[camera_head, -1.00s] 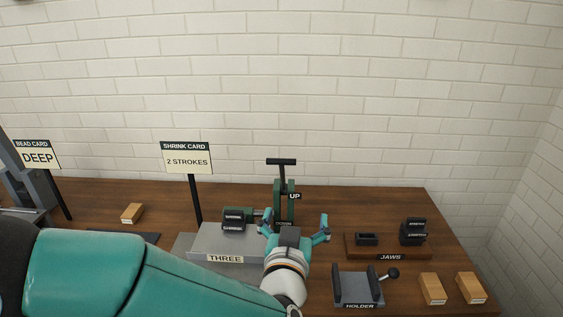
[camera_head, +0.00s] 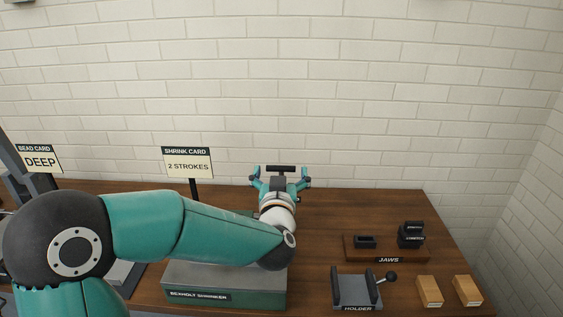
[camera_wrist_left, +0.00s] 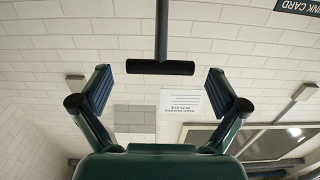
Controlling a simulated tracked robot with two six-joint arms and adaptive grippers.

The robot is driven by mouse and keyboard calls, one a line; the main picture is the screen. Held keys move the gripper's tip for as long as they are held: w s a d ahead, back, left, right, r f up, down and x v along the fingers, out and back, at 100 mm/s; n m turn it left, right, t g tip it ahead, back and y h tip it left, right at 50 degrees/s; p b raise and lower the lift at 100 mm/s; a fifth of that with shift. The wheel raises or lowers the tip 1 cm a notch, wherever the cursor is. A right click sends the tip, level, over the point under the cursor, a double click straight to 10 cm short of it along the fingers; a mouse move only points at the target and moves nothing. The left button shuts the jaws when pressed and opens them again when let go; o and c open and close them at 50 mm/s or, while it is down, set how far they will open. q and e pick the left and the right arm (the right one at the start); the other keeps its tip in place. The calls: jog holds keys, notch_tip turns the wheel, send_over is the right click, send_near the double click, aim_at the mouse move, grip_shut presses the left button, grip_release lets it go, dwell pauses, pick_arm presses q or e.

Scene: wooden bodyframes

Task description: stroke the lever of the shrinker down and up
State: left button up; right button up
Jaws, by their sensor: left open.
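The lever of the shrinker ends in a black T-shaped handle (camera_head: 280,168), which stands up at the back of the bench. My left gripper (camera_head: 280,176) is at the handle, open, with one finger towards each end of the bar. In the left wrist view the handle (camera_wrist_left: 160,67) lies across the gap between the spread fingers (camera_wrist_left: 159,88), and no finger visibly touches it. The shrinker's green base (camera_head: 262,297) with its name label shows in front. My arm hides most of the shrinker's body and the lever's lower part. My right gripper is not in view.
The shrink card (camera_head: 187,163) reads "2 STROKES", left of the lever. A bead card (camera_head: 39,159) reads "DEEP". A jaws board (camera_head: 388,254), a holder (camera_head: 357,292) and two wooden blocks (camera_head: 429,291) stand on the right. The brick wall is close behind.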

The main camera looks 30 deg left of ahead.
aim_at(281, 169)
pick_arm(q)
jog(key=shift+p+x, duration=0.3)
jog(key=shift+x, duration=1.2)
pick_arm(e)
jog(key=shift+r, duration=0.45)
